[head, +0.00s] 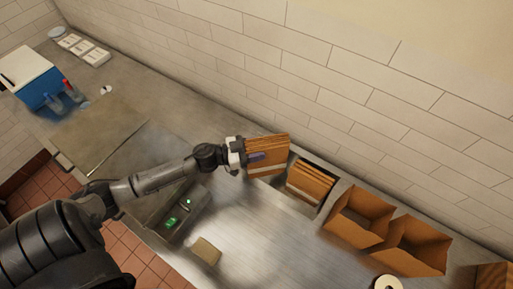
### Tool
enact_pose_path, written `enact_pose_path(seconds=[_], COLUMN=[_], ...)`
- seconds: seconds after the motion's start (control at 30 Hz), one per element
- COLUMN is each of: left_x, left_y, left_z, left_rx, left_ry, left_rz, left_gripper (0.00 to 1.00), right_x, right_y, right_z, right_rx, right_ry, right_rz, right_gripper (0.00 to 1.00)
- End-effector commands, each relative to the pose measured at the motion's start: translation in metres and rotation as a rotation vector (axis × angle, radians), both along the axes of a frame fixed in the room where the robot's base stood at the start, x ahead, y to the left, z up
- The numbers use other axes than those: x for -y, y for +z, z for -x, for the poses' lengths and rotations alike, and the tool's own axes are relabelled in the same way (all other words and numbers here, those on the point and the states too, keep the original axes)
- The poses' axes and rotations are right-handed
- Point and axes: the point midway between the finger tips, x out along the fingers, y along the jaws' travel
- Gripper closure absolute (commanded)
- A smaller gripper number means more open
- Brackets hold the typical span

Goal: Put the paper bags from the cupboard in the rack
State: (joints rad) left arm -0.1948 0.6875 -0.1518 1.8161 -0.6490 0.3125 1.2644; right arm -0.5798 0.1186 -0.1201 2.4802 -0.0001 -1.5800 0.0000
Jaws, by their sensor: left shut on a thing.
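My left gripper (244,153) comes in from the left and is shut on a brown stack of paper bags (268,150), which it holds upright near the back wall. Another bundle of brown paper bags (309,182) stands in the rack (327,203), just right of the held stack. Whether the held stack touches the rack or the counter, I cannot tell. The cupboard cannot be made out for sure. My right gripper is not in view.
Two open brown boxes (408,259) stand right of the rack. A white roll (387,284) is at the bottom edge. A small tan block (206,251) lies on the steel counter (262,235). A blue and white container (35,80) is at the far left.

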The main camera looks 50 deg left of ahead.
Motion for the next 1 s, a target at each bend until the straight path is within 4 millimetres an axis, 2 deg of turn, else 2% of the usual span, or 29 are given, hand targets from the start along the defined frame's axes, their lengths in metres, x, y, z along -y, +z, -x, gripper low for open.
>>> enact_pose_path(seconds=[0.37, 0.4, 0.63, 1.0], left_x=[0.0, 0.0, 0.0, -0.001], left_y=[-0.0055, -0.0053, -0.0051, 0.0008], left_z=[-0.0004, -0.0001, -0.0001, 0.0017], left_rx=[0.002, 0.0, 0.0, -0.001], left_ry=[0.0, 0.0, 0.0, 0.0], left_rz=[0.001, 0.0, 0.0, -0.001], left_gripper=[1.0, 0.49, 0.27, 0.27], right_x=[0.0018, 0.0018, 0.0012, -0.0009], right_y=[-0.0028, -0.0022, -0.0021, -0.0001], right_z=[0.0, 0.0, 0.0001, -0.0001], right_rx=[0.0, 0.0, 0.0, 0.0], right_ry=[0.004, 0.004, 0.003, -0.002], right_rz=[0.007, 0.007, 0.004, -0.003], right_gripper=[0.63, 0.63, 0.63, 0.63])
